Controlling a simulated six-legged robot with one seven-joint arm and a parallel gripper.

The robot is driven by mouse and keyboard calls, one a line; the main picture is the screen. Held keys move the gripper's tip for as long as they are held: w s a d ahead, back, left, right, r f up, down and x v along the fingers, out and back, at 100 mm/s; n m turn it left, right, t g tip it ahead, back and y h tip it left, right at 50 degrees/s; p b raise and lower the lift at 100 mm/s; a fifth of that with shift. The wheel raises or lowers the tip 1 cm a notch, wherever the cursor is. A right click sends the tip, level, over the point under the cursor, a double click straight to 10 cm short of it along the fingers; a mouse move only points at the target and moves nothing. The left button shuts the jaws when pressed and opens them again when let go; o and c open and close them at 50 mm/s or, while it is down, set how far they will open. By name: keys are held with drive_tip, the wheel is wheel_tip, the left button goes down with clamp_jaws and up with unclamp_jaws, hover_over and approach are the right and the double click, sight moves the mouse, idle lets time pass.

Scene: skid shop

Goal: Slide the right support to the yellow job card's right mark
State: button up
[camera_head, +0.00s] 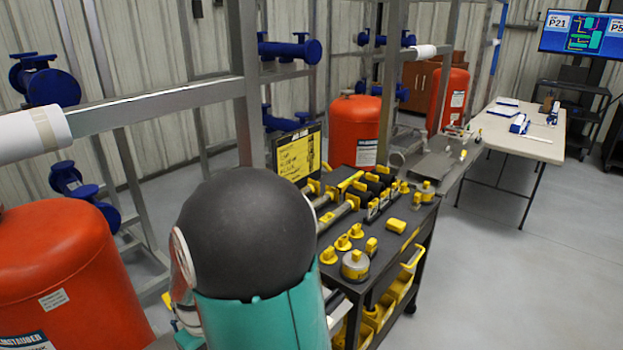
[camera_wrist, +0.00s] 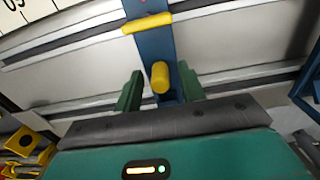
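In the wrist view, a blue support (camera_wrist: 150,45) stands across pale rails, with a yellow bar (camera_wrist: 147,23) across it and a yellow knob (camera_wrist: 160,77) lower down. I cannot tell from this view alone whether it is the right support. My gripper (camera_wrist: 159,84) has its two green fingers apart, one on each side of the knob, with gaps visible. The yellow job card (camera_head: 297,155) stands in a dark frame at the back of the tool cart in the head view. Its writing is too small to read. My arm hides my gripper there.
The dark tool cart (camera_head: 392,257) carries several yellow-handled tools. Orange tanks (camera_head: 354,130) and a grey pipe frame (camera_head: 160,101) stand behind and left. A pale table (camera_head: 500,134) is at the back right. Floor at right is clear. A numbered scale (camera_wrist: 25,12) shows in the wrist view.

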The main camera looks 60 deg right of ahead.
drive_tip(key=shift+r, duration=2.85)
